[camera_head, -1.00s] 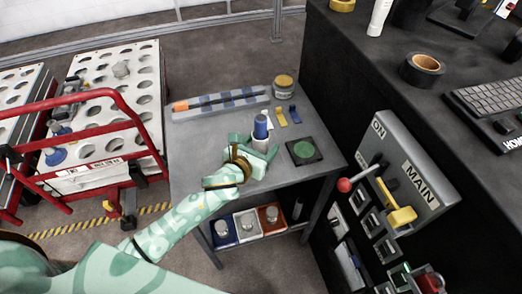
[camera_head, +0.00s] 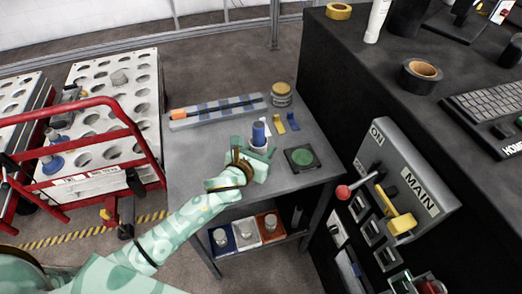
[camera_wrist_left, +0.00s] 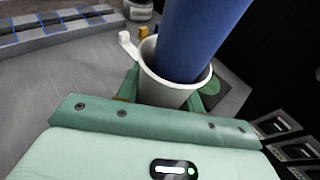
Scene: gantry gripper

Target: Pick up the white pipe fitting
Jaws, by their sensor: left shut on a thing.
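The white pipe fitting (camera_head: 258,149) is a round, cup-like piece near the middle of the grey table (camera_head: 205,150). A blue cylinder (camera_head: 258,131) stands up out of its open top. In the left wrist view the white fitting (camera_wrist_left: 165,92) shows its rim around the blue cylinder (camera_wrist_left: 202,35). My left gripper (camera_head: 260,158) is shut on the white fitting, with one green finger on each side. The lower part of the fitting is hidden by the gripper. I cannot tell whether it touches the table. My right gripper is not in view.
A black pad with a green disc (camera_head: 302,158) lies right of the gripper. A red-railed cart (camera_head: 110,115) stands left; a switch box (camera_head: 400,180) is right. Bins sit below.

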